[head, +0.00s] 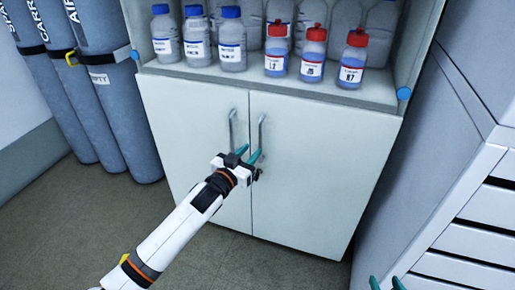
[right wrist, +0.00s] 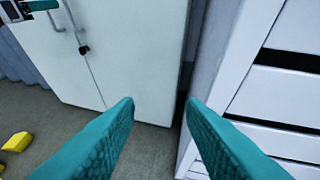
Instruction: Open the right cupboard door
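The right cupboard door (head: 325,170) is a pale panel and looks closed. It also shows in the right wrist view (right wrist: 145,60). Its upright metal handle (head: 262,128) is near the inner edge, beside the left door's handle (head: 232,128). My left gripper (head: 249,153) is at the lower end of the handles, its teal fingers apart, close to the right handle; whether it touches is unclear. A small dark lock (right wrist: 84,50) sits by the door seam. My right gripper (right wrist: 160,103) is open and empty, away from the door at the lower right of the head view (head: 387,284).
Blue-capped bottles (head: 232,40) and red-capped bottles (head: 313,52) stand on the shelf above the doors. Gray gas cylinders (head: 120,110) stand left of the cupboard. A white drawer unit (head: 480,215) is on the right.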

